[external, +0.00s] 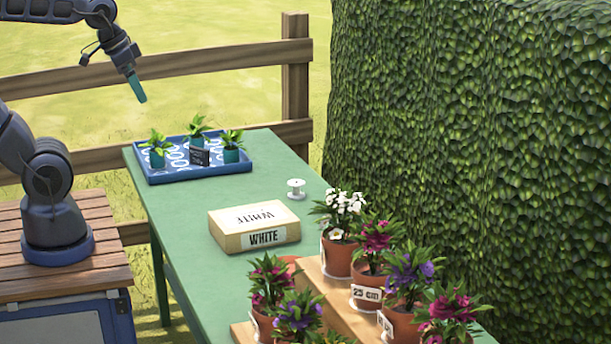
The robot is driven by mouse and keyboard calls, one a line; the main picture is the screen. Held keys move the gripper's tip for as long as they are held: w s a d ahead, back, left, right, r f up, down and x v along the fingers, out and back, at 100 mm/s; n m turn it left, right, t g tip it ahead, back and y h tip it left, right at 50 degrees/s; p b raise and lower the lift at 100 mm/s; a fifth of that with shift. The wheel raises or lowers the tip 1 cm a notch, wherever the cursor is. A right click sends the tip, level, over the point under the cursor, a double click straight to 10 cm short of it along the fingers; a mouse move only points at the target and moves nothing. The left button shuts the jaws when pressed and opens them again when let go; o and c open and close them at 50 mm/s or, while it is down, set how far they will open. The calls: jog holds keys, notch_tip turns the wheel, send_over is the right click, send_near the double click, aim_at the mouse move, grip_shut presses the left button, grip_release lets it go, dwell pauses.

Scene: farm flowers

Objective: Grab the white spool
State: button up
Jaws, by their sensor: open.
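The white spool (295,188) stands on the green table, behind the right end of the box marked WHITE and right of the blue tray. It is small and looks upright, with nothing touching it. My gripper (141,97) is high at the upper left, pointing down, above and behind the tray's left part and well away from the spool. Its teal fingertips show nearly edge-on, so the gap between them is hard to see. Nothing shows held in it.
The blue tray (170,177) holds small teal-potted plants and a dark sign. The box marked WHITE (255,226) lies in front of the spool. Several potted flowers on wooden steps (312,268) fill the front right. The green table (185,212) is bare between tray and box.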

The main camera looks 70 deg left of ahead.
jog(key=c, duration=0.6)
jog(key=shift+w, duration=0.15)
jog(key=w+a+r+n+g, duration=0.1)
jog(key=w+a+n, duration=0.15)
jog(key=w, duration=0.55)
jog(key=w+a+r+n, duration=0.1)
jog(key=w+a+n, duration=0.15)
jog(key=w, duration=0.65)
jog(key=n+g, duration=0.4)
jog(key=n, duration=1)
send_over(296, 182)
notch_tip(296, 182, down, 36)
jog(key=shift+r, duration=0.1)
jog(key=shift+f, duration=5.3)
